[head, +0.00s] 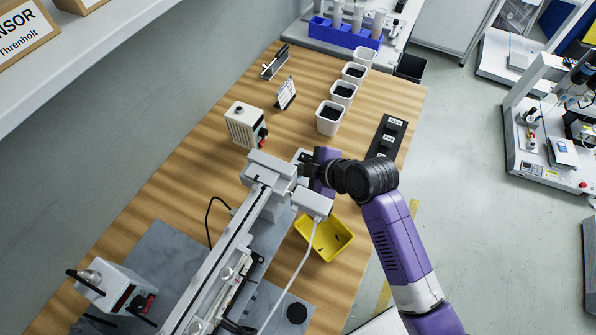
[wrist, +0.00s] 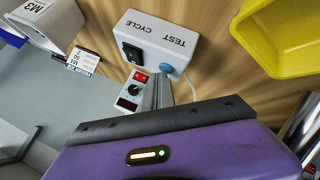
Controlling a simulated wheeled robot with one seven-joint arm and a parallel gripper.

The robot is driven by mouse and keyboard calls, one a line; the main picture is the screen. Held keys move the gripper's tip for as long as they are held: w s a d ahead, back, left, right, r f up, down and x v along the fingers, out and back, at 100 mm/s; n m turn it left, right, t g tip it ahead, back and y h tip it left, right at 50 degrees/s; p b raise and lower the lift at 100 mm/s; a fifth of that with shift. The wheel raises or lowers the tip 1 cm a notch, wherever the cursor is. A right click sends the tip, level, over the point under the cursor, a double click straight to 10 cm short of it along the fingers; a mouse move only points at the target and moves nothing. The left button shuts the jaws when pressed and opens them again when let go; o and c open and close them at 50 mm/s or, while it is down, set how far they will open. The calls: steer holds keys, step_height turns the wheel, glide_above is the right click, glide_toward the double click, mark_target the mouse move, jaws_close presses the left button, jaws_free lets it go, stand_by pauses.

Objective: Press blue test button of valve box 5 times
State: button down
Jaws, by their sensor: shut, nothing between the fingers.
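In the wrist view, a white box labelled TEST CYCLE (wrist: 165,35) stands on the wooden bench, its lettering upside down. It has a black rocker switch (wrist: 131,53) and a round pale blue button (wrist: 166,70) on its near edge. My gripper (wrist: 158,84) is shut and empty, its tips right by the blue button. I cannot tell whether they touch it. In the head view my gripper (head: 305,168) is over the bench beside the gantry, and the blue button cannot be made out.
A yellow bin (head: 325,237) lies close by, also in the wrist view (wrist: 290,40). The gantry rail (head: 225,265) runs beside my gripper. A white box with a red button (head: 245,125), white cups (head: 330,119) and a black labelled strip (head: 387,138) stand farther back.

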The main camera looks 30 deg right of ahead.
stand_by(0.3)
steer(key=shift+r+p, duration=0.8)
steer(key=shift+p, duration=0.1)
step_height(320, 180, up, 5)
steer(key=p, duration=0.4)
steer(key=shift+r+p, duration=0.1)
steer(key=shift+p, duration=0.25)
stand_by(2.1)
